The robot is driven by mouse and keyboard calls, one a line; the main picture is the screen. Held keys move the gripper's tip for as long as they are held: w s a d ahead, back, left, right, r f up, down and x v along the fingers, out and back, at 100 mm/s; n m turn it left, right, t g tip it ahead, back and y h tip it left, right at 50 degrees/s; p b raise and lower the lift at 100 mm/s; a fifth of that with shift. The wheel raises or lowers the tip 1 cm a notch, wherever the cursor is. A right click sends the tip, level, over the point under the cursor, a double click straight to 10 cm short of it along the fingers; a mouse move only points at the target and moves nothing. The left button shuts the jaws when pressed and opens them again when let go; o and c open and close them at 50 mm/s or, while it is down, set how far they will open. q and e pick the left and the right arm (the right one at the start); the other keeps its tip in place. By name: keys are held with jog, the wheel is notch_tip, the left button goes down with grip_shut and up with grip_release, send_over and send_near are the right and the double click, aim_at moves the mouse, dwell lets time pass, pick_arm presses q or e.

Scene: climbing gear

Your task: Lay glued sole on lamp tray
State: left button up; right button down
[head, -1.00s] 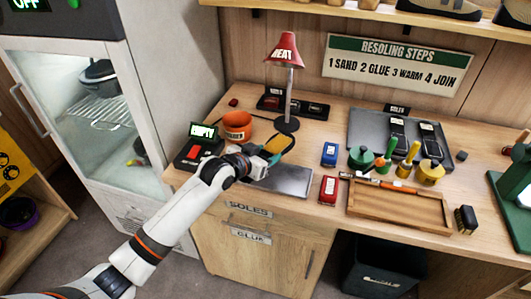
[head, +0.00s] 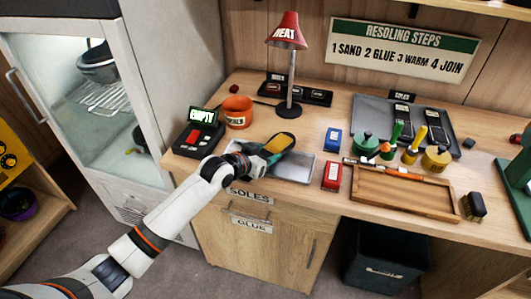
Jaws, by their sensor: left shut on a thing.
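My left gripper (head: 257,160) is shut on the glued sole (head: 279,143), which is dark with a yellow-orange patch at its far end. The gripper and sole are over the grey metal lamp tray (head: 297,171), whose right part shows bare. I cannot tell whether the sole touches the tray. The red heat lamp (head: 288,32) stands behind the tray on a grey post with a dark round base. My right gripper is not in view.
An orange pot (head: 238,111) and a black device reading "EMPTY" (head: 198,133) stand left of the tray. A blue box (head: 332,139) and a red box (head: 332,175) stand right of it, near a wooden tray (head: 405,207).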

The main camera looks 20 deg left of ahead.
pick_arm(q)
jog(key=shift+f, duration=0.1)
jog(key=o, duration=1.2)
jog(key=shift+f, duration=0.1)
